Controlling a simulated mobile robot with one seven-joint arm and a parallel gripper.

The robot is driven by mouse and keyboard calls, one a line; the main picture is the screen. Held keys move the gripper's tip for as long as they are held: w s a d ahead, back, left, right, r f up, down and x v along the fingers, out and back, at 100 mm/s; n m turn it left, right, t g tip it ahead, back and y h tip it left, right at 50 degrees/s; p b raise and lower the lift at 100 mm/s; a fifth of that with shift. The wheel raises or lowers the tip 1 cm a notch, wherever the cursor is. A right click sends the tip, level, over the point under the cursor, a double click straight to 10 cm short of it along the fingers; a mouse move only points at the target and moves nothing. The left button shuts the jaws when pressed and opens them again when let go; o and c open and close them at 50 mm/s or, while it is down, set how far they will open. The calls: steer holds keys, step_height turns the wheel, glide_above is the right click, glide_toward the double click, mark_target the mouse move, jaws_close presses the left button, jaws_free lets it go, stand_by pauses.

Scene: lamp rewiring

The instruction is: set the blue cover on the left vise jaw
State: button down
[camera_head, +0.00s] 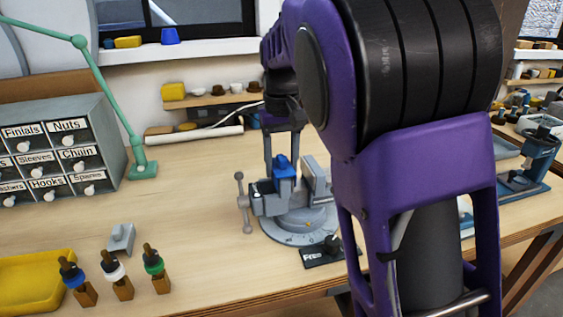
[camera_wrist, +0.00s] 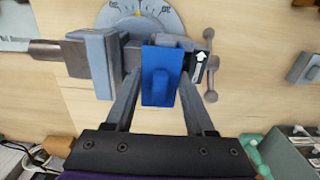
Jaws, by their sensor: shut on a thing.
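The blue cover (camera_head: 284,168) is between the fingers of my gripper (camera_head: 283,152), which is shut on it. In the head view it is at the top of the left vise jaw (camera_head: 266,203), beside the gap between the jaws. In the wrist view the blue cover (camera_wrist: 158,66) lies between my two fingers (camera_wrist: 160,92) and overlaps the jaw on the handle side. I cannot tell whether it rests fully on the jaw. The right jaw (camera_head: 318,176) is bare grey. A similar grey cover (camera_head: 121,238) lies on the bench to the left.
The vise handle (camera_head: 242,200) sticks out on the left, above the round base (camera_head: 300,228). A black plate (camera_head: 322,254) lies in front. Several screwdrivers (camera_head: 114,274), a yellow tray (camera_head: 38,285) and a labelled drawer cabinet (camera_head: 60,150) are at left. The bench between cabinet and vise is clear.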

steer(key=shift+f, duration=0.25)
steer(key=shift+c, duration=0.9)
jaws_free()
step_height(320, 180, up, 18)
steer(key=p, duration=0.4)
steer(key=shift+f, duration=0.25)
step_height(320, 180, up, 9)
steer(key=p, duration=0.1)
